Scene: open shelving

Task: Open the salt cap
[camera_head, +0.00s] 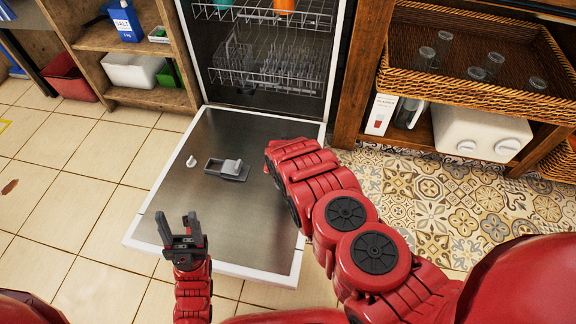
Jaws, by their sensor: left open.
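The dishwasher stands open, its door (200,225) folded down flat in front of it. I cannot make out a salt cap for certain; the tub floor is dark and partly behind the lower rack (270,72). A small white piece (191,161) lies on the door, left of the grey dispenser (228,169), whose lid stands up. A blue box marked SALT (125,20) is on the wooden shelf at upper left. My left gripper (180,226) is open and empty over the door's near left part. My right arm reaches over the door's right side; its gripper does not show.
The upper rack (300,18) holds a teal and an orange item. A wicker tray (480,95) with several glasses stands in the right shelving, above a white appliance (478,132). A red bin (68,77) sits at left.

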